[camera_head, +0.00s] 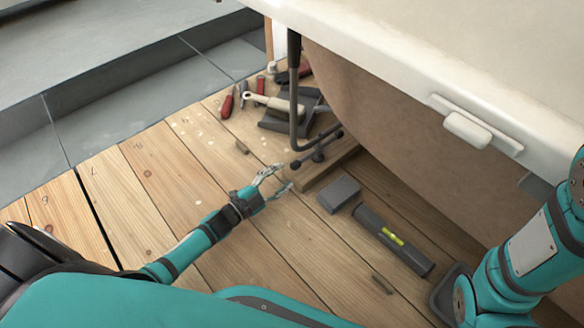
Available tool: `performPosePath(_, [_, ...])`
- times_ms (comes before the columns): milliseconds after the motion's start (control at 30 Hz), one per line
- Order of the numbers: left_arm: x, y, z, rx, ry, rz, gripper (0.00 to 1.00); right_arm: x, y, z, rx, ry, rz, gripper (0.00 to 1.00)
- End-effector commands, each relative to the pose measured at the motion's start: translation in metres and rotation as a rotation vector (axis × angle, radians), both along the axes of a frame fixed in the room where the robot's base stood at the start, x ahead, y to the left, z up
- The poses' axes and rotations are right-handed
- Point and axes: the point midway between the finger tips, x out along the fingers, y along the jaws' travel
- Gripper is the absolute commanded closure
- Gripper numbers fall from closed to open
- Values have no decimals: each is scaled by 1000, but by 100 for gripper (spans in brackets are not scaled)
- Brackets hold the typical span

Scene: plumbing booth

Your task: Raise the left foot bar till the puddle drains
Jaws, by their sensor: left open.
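My left gripper (283,178) is open and empty, low over the wooden floor. Its fingers point right, toward a short dark bar (307,160) with rounded knobs, and a small gap shows between them. This bar stands by a wooden block under the near edge of the white tub (450,60). It may be the left foot bar; I cannot be sure. A dark bent pipe (294,100) comes down just behind it. I can make out no clear puddle. My right gripper is not in view; only its arm shows at the right.
A spirit level (393,240) and a grey block (339,193) lie on the boards right of my left gripper. A dark tray (290,112) and red-handled tools (228,105) lie farther back. Grey steps (130,90) stand at the far left. Boards left of my gripper are mostly clear.

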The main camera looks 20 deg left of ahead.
Motion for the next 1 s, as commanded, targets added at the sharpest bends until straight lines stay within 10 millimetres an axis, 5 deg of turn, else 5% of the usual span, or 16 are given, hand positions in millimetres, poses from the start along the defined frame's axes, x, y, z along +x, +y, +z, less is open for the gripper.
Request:
performPosePath(300, [-42,20,0,0,1,1,51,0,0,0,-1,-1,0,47])
performPosePath(1000, [-46,21,0,0,-1,1,51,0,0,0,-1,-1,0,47])
